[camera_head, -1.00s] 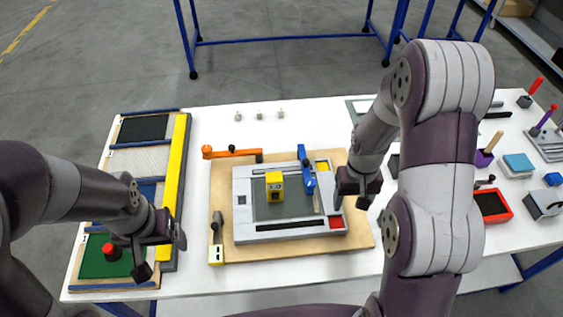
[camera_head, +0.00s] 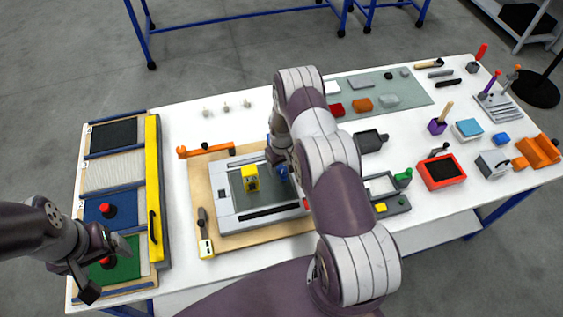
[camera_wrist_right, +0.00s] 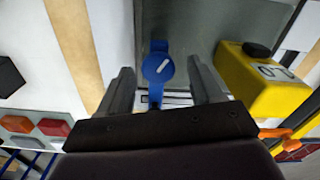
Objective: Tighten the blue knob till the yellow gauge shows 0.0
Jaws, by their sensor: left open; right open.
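The blue knob (camera_wrist_right: 158,68) has a white line on its round top and a blue bar below it. In the head view its blue part (camera_head: 282,173) is mostly hidden by my right gripper (camera_head: 280,160). In the right wrist view my right gripper (camera_wrist_right: 159,80) is open, with one finger on each side of the knob and gaps between. The yellow gauge (camera_head: 250,180) stands on the grey fixture left of the knob; in the wrist view the gauge (camera_wrist_right: 268,85) shows only part of its display, too little to read. My left gripper (camera_head: 106,267) is open and empty over the green panel.
The grey fixture (camera_head: 228,216) lies on a wooden board (camera_head: 200,190). An orange-handled tool (camera_head: 205,149) and a small clamp-like tool (camera_head: 204,235) lie along its edges. Assorted tools crowd the right.

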